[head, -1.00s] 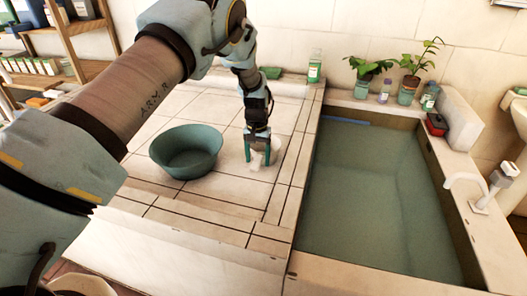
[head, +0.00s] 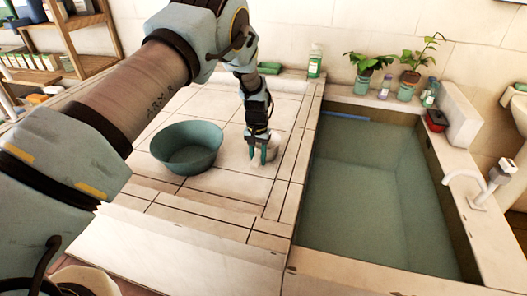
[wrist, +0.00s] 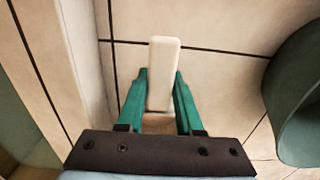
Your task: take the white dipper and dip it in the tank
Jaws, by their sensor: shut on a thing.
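The white dipper (head: 258,176) is on the tiled counter, low between my fingers. In the wrist view its pale block-like handle (wrist: 163,75) lies between the two green fingers. My gripper (head: 262,158) points down and is shut on the dipper; it also shows in the wrist view (wrist: 160,98). The rest of the dipper is mostly hidden by the fingers. The tank (head: 375,205) is the large water-filled basin to the right of the counter, apart from the gripper.
A teal bowl (head: 187,148) stands on the counter left of my gripper. A green bottle (head: 315,62) and potted plants (head: 405,90) stand along the back. A white faucet (head: 462,178) is on the tank's right rim. Counter tiles between gripper and tank are clear.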

